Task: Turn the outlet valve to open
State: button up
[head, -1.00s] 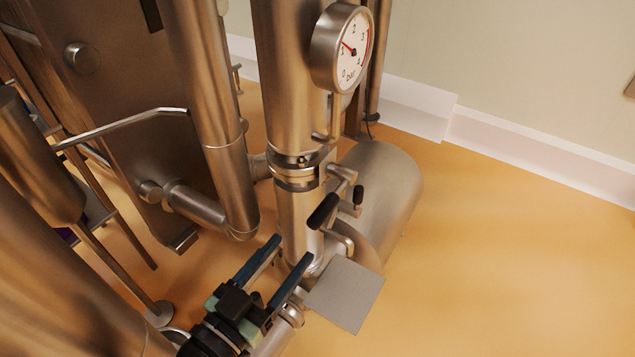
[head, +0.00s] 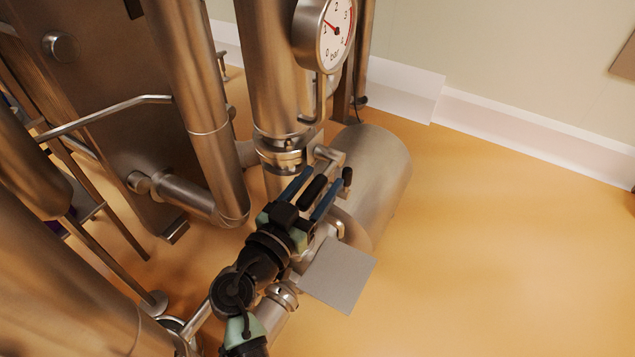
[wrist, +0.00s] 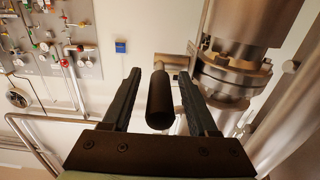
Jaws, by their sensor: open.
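The outlet valve (head: 283,155) is a clamped steel fitting on the vertical pipe below the gauge. Its lever ends in a black cylindrical handle (head: 313,190). My gripper (head: 322,177) is open, with its two blue-sided fingers on either side of this handle. In the wrist view the black handle (wrist: 160,100) stands between the fingers, with visible gaps to both. The valve's clamp fitting (wrist: 230,78) shows to the right of the fingers there.
A round pressure gauge (head: 336,35) is on the pipe above the valve. A horizontal steel cylinder (head: 378,175) lies behind, and a flat grey plate (head: 338,275) is below right of my gripper. Steel pipes crowd the left. The orange floor (head: 500,240) is clear at right.

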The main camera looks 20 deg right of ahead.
jog(key=shift+c, duration=0.2)
grip_shut()
dwell(1.1)
